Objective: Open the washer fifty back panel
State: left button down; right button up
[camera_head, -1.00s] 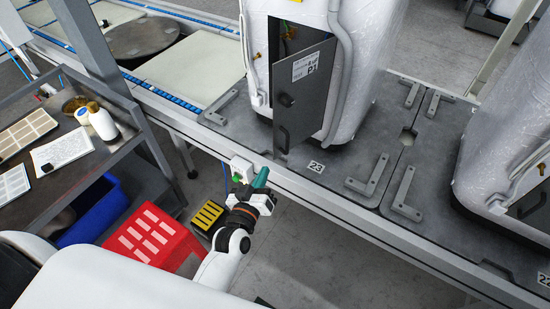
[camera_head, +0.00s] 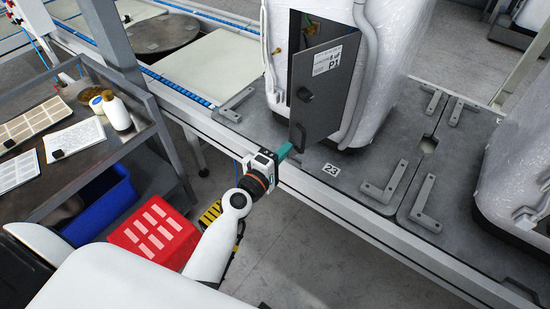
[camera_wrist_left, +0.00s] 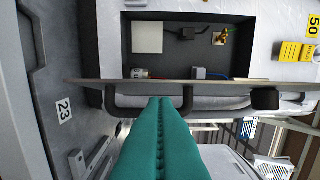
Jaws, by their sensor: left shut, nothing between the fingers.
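The washer's dark grey back panel (camera_head: 326,88), labelled P1, stands partly open on the white wrapped unit (camera_head: 392,60). In the left wrist view the panel (camera_wrist_left: 230,82) shows nearly edge-on, and beyond it is the open compartment (camera_wrist_left: 180,57) with small parts inside. A yellow tag reading 50 (camera_wrist_left: 297,52) is at its right. My left gripper (camera_head: 287,150) is shut and empty by the panel's lower edge. In the wrist view its teal fingertips (camera_wrist_left: 160,100) overlap the panel's black handle (camera_wrist_left: 188,98); I cannot tell whether they touch it. My right gripper is out of view.
The unit stands on a grey conveyor plate (camera_head: 280,125) with metal brackets (camera_head: 385,182) and a 23 label (camera_head: 331,170). A second wrapped unit (camera_head: 515,165) is at the right. A cart (camera_head: 135,138), red crate (camera_head: 160,232) and blue bin (camera_head: 105,205) are at the left.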

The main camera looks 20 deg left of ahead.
pick_arm(q)
jog(key=x, duration=0.3)
jog(key=shift+w, duration=0.2)
jog(key=shift+d, duration=0.1)
jog(key=d, duration=0.1)
jog(key=s+d, duration=0.1)
jog(key=d, duration=0.2)
jog(key=shift+s+d+p, duration=0.4)
